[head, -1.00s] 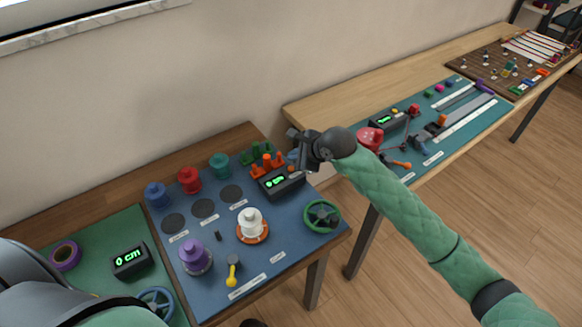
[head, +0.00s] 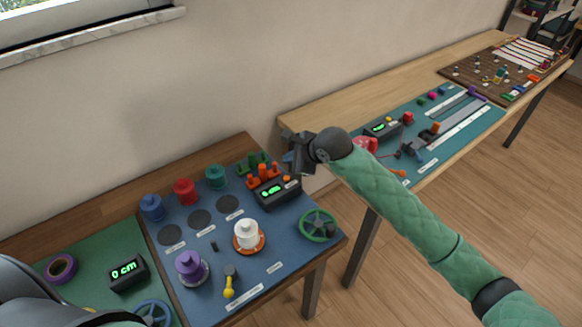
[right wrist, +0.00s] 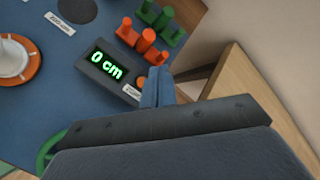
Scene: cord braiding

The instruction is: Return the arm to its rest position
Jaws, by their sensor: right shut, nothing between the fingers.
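My right arm reaches in from the lower right in the head view, with its green padded sleeve. My right gripper (head: 292,160) is shut and empty. It hangs near the back right corner of the blue mat, by the black display box (head: 278,194). In the right wrist view its blue fingers (right wrist: 157,88) are together beside the display box, which reads 0 cm (right wrist: 107,65). Whether they touch anything I cannot tell. My left gripper is not in view; only part of my body shows at the lower left.
The blue mat (head: 205,246) holds blue, red, teal, white and purple spools, orange and green peg pieces (head: 263,175) and a green handwheel (head: 318,225). A gap separates this table from the wooden table (head: 312,119) at right. A green mat (head: 85,246) lies at left.

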